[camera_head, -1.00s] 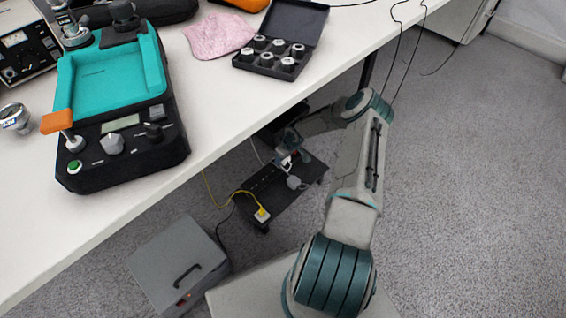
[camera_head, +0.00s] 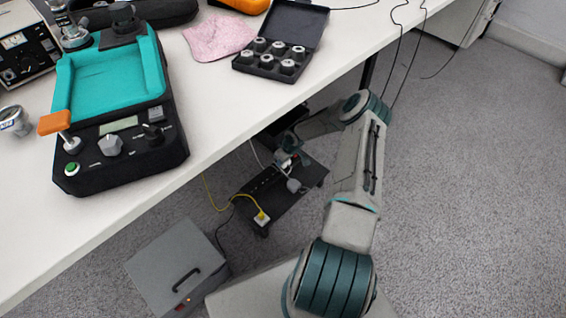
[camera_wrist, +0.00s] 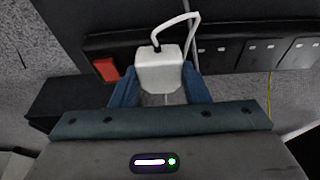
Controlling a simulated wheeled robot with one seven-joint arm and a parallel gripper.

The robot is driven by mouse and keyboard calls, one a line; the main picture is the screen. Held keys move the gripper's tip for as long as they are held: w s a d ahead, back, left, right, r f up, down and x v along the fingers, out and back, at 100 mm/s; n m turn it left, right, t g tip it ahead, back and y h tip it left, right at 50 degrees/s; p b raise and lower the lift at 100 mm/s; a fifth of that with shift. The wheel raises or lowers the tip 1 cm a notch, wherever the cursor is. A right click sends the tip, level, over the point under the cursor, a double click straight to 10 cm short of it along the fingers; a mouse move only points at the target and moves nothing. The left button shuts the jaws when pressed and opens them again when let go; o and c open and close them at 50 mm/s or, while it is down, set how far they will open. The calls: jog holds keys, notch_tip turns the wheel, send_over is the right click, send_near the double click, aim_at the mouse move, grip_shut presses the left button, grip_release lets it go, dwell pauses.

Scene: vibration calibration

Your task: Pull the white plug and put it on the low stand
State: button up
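The white plug (camera_wrist: 159,72) sits between the two blue fingers of my gripper (camera_wrist: 160,90) in the wrist view, with both fingertips against its sides. Its white cable loops up from its top. It overlaps the black power strip (camera_wrist: 223,54) behind it; I cannot tell whether it is still seated in a socket. In the head view the white plug (camera_head: 281,158) shows small beside my gripper (camera_head: 287,150), under the table. The low black stand (camera_head: 287,205) lies below, with the strip along its left side.
A yellow plug (camera_head: 261,218) is at the strip's near end, and a light grey plug (camera_head: 294,185) is on the stand. A red switch (camera_wrist: 106,69) is left of the white plug. The table edge (camera_head: 225,150) overhangs nearby. A grey box (camera_head: 178,268) stands on the floor.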

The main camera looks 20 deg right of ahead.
aim_at(289, 161)
jog(key=shift+r, duration=0.8)
dwell(1.1)
jog(key=shift+r+p, duration=1)
jog(key=shift+r, duration=0.7)
jog(key=shift+s+d+f, duration=0.1)
jog(key=shift+s+d, duration=0.45)
jog(key=shift+d, duration=0.1)
jog(key=s+d+f, duration=0.1)
jog(key=s+d, duration=0.1)
jog(key=s+d+f+b, duration=0.1)
jog(key=s+d+f, duration=0.1)
jog(key=d, duration=0.1)
jog(key=s+d+f+b, duration=0.1)
jog(key=s+d+f, duration=0.1)
jog(key=shift+s+d, duration=0.2)
jog(key=shift+s, duration=0.05)
jog(key=shift+f+b, duration=0.8)
jog(key=shift+b, duration=0.15)
jog(key=shift+f+b, duration=0.35)
jog(key=shift+f, duration=0.05)
